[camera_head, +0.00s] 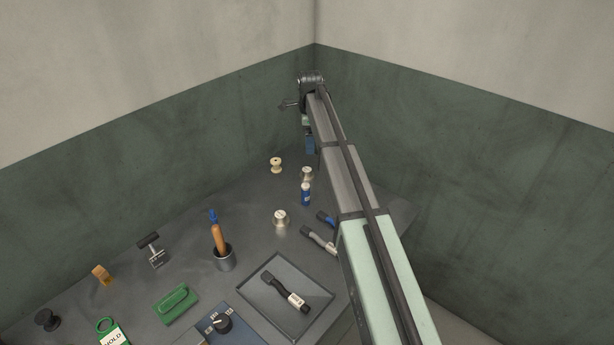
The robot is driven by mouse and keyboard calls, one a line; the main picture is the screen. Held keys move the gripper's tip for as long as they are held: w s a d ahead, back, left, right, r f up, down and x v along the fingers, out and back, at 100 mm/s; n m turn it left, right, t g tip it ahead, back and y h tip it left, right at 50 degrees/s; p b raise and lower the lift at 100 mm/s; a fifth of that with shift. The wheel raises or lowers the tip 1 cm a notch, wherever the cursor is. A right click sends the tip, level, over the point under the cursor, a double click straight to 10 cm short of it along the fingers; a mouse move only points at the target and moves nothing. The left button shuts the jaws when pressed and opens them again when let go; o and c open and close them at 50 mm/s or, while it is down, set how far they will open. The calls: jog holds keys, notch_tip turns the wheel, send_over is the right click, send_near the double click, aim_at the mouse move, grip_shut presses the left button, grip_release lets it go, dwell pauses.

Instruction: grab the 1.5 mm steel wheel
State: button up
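Two small silvery reels with pale labelled tops stand on the grey table in the head view. One steel wheel (281,217) is near the middle, and the other steel wheel (307,174) is farther back beside my arm. Their labels are too small to read, so I cannot tell which is 1.5 mm. A cream spool (276,164) stands to the left of the back one. My arm reaches up over the table's back right. My gripper (310,146) seems to hang at its far end, partly hidden by the arm; its fingers are not clear.
A blue bottle (306,194) stands between the two reels. Grey-handled tools (318,240) lie beside my arm. A tray (251,285) holds a dark labelled tool. A cup (224,259) holds an orange-handled tool. Green walls close the back corner.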

aim_at(307, 169)
notch_tip(307, 169, down, 8)
jog(key=shift+f, duration=0.2)
jog(key=shift+s+a+f, duration=0.1)
jog(key=shift+a+f, duration=0.05)
jog(key=shift+f, duration=0.75)
jog(key=shift+s+a+f, duration=0.1)
jog(key=shift+a+f, duration=0.05)
jog(key=shift+f, duration=0.75)
jog(key=shift+s+a+f, duration=0.1)
jog(key=shift+a+f, duration=0.05)
jog(key=shift+f, duration=0.75)
jog(key=shift+c, duration=0.2)
jog(key=c, duration=1.1)
jog(key=shift+r, duration=0.1)
